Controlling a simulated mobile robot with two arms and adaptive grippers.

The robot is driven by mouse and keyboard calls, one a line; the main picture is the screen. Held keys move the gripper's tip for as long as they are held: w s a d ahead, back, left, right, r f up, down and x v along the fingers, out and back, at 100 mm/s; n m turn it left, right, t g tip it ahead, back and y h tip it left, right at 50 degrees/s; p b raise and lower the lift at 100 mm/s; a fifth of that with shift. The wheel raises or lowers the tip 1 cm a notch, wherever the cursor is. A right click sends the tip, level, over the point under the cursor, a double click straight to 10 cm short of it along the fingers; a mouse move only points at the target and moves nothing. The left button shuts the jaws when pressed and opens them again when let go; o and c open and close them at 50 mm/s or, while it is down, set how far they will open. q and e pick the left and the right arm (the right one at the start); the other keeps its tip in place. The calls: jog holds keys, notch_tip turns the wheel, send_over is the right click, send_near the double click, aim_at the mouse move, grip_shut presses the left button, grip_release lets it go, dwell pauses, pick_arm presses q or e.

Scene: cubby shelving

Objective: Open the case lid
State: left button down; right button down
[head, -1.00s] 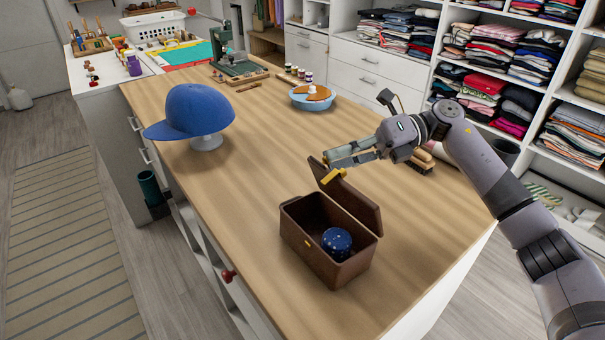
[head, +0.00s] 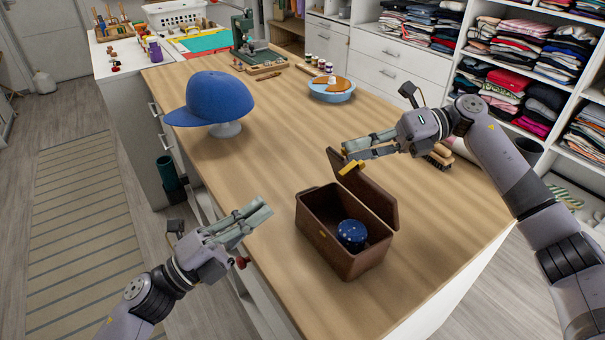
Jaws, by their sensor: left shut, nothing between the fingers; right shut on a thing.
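The brown case (head: 335,249) stands on the wooden table near its front right corner. Its lid (head: 367,193) is raised and stands up along the back right side, so the inside shows. A dark blue round object (head: 351,234) lies in the case. My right gripper (head: 350,161) is at the top edge of the lid, with its yellow fingertips shut on the lid's edge. My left gripper (head: 264,209) is shut and empty, left of the case and apart from it, over the table's left edge.
A blue cap (head: 210,98) on a stand is at the table's left. A light blue bowl (head: 331,92) and a green machine (head: 250,45) are further back. A brush (head: 438,157) lies behind my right gripper. The table between cap and case is clear.

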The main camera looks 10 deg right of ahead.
aim_at(333, 156)
pick_arm(q)
jog(key=x, duration=1.4)
jog(key=shift+s+f, duration=0.1)
pick_arm(e)
jog(key=shift+f, duration=0.45)
pick_arm(q)
jog(key=shift+d+r, duration=0.35)
jog(key=shift+d, duration=0.35)
pick_arm(e)
jog(key=shift+s, duration=0.1)
pick_arm(q)
jog(key=shift+r, duration=0.1)
pick_arm(e)
jog(key=c, duration=2)
grip_release()
jog(key=shift+a, duration=0.15)
pick_arm(q)
jog(key=shift+w, duration=0.25)
pick_arm(e)
jog(key=o, duration=0.4)
jog(key=shift+r, duration=0.15)
jog(key=shift+w+r, duration=0.1)
jog(key=shift+w, duration=0.1)
